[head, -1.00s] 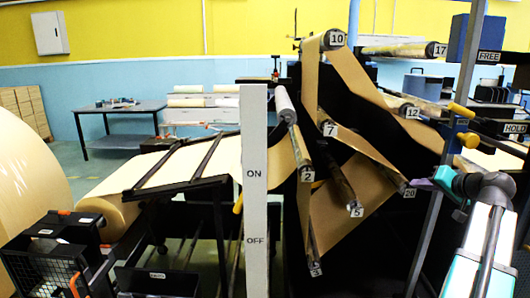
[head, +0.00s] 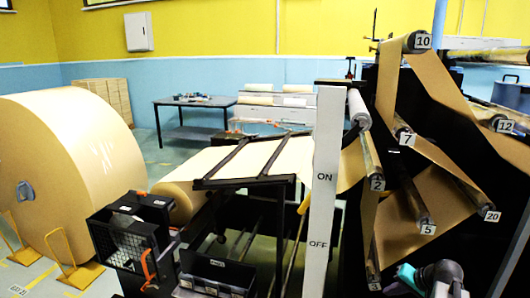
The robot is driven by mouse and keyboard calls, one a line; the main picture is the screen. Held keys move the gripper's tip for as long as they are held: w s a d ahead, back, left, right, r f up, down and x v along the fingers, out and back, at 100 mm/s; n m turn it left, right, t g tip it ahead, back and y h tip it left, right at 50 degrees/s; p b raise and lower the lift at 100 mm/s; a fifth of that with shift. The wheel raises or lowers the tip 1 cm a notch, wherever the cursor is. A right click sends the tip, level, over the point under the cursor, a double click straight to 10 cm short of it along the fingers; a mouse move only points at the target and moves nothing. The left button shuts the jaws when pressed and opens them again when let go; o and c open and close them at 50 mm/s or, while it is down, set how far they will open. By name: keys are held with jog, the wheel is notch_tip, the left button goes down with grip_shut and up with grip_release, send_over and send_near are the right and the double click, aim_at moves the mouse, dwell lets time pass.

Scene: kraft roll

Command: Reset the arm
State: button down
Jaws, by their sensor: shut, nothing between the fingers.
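Part of my arm (head: 440,279) shows at the bottom right edge, in front of the lower right of the roller frame. I see a dark rounded joint with a teal cap and a small purple part beside it. The rest of the arm is below the picture, and I cannot make out my gripper or its fingers. No held object shows.
A large kraft paper roll (head: 75,150) stands at the left by yellow floor stands (head: 72,265). A white ON/OFF post (head: 323,190) stands before the web table (head: 255,155). Numbered rollers with brown paper (head: 430,205) fill the right. A black bin (head: 130,240) stands low left.

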jog(key=s+a+f+n+g, duration=0.1)
jog(key=s+a+f+g, duration=0.2)
jog(key=s+a+f, duration=0.55)
jog(key=s+a+f+n+g, duration=0.2)
jog(key=s+a+f+g, duration=0.1)
jog(key=a+f, duration=0.9)
jog(key=s+a+f+n+g+h, duration=0.1)
jog(key=s+a+f+g, duration=0.1)
jog(key=s, duration=0.5)
jog(key=s+a+f+n+g+h, duration=0.1)
jog(key=s+a+f+g, duration=0.1)
jog(key=s+a+f, duration=0.2)
jog(key=s+a+f+n+g+h, duration=0.1)
jog(key=s+a+f+n, duration=0.1)
jog(key=s+f, duration=0.6)
jog(key=s+a, duration=0.1)
jog(key=s, duration=0.3)
jog(key=shift+a+g, duration=0.2)
jog(key=shift+g, duration=0.2)
jog(key=shift+r, duration=0.1)
